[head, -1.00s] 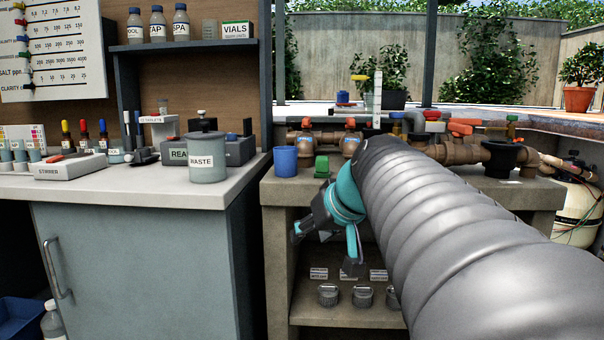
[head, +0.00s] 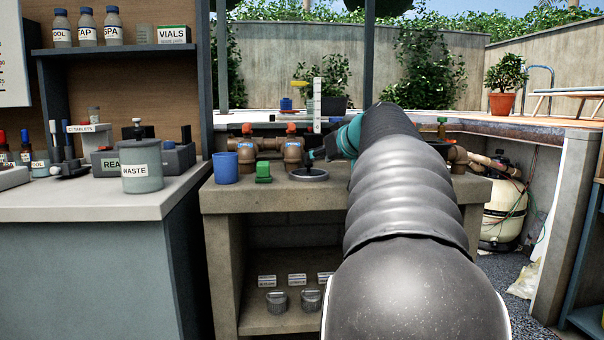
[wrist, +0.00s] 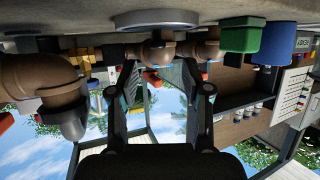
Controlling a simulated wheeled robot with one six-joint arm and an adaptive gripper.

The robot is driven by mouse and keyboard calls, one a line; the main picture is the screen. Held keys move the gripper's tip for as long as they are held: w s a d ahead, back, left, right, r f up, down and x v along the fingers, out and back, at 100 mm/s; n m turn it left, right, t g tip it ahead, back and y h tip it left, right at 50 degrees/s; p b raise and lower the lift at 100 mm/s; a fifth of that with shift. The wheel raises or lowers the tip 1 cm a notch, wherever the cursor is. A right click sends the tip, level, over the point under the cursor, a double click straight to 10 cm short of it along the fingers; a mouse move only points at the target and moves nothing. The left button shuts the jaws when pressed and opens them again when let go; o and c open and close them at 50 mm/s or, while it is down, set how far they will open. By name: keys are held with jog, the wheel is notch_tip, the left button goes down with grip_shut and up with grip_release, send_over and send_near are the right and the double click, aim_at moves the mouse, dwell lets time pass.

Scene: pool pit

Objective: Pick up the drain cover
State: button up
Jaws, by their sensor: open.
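A round, flat grey disc, which looks like the drain cover (head: 309,175), lies on the concrete bench beside a green block. In the wrist view, which is upside down, the drain cover (wrist: 168,19) shows at the top, lying flat on the bench. My gripper (head: 317,156) is just above and behind the disc in the head view, partly hidden by my arm. Its two dark fingers (wrist: 161,72) are spread apart in the wrist view with nothing held between them. The disc is outside the fingers, and I see no contact.
A blue cup (head: 226,168) and the green block (head: 263,172) stand left of the disc. Brown pipes with valves (head: 291,150) run close behind it. The bench front (head: 275,195) is clear. A counter with a waste pot (head: 141,166) is at left.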

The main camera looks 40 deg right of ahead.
aim_at(309, 169)
jog(key=shift+p+x, duration=0.45)
jog(key=shift+x, duration=3.15)
jog(key=shift+d, duration=0.1)
grip_shut()
